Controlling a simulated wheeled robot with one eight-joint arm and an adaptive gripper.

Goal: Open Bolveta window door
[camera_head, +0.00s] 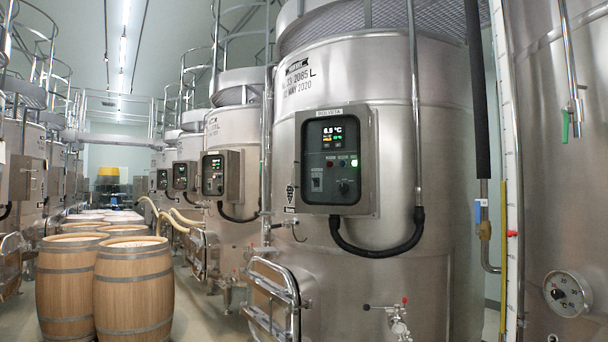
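A grey control box (337,160) is mounted on the front of the large steel vat (420,150) in the middle right. A small label (321,112) above it appears to read BOLVETA. The box front is a rounded window door (333,162) that looks closed. Behind it show a lit display (332,132), small round lights, a switch and a knob (344,188). My gripper is not in view.
A black cable (378,249) loops below the box to a vertical steel pipe (414,110). A barred hatch (275,300) and a valve (400,322) sit lower on the vat. Wooden barrels (133,290) fill the left floor. Another vat (565,200) stands close on the right.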

